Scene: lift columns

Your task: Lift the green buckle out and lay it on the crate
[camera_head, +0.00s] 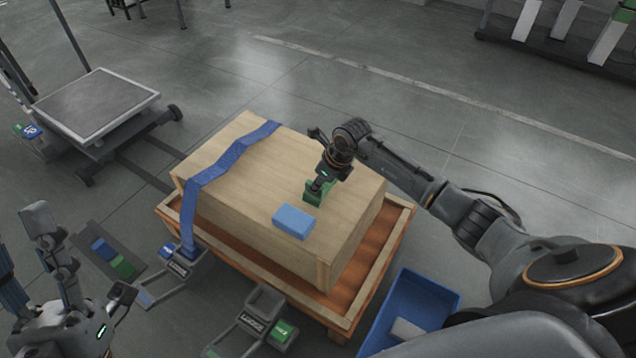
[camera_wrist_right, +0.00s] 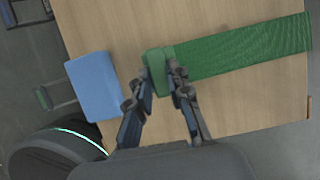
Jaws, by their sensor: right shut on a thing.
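The green buckle (camera_head: 313,196) is at my right gripper (camera_head: 320,184), over the top of the wooden crate (camera_head: 235,165). In the right wrist view, the fingers (camera_wrist_right: 162,80) are shut on the buckle's block-like end (camera_wrist_right: 160,58). A wide green strap (camera_wrist_right: 245,47) runs from it to the right across the wood. I cannot tell whether the buckle touches the crate top. A blue block (camera_head: 293,221) lies on the crate beside it; it also shows in the wrist view (camera_wrist_right: 93,86). My left gripper (camera_head: 88,268) is open and empty at the lower left, away from the crate.
A blue strap (camera_head: 225,160) crosses the crate's left part. The crate stands on a wooden pallet (camera_head: 398,222). A blue bin (camera_head: 425,298) is at the front right. Floor units (camera_head: 262,318) with coloured parts stand in front. A wheeled cart (camera_head: 95,100) is at the back left.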

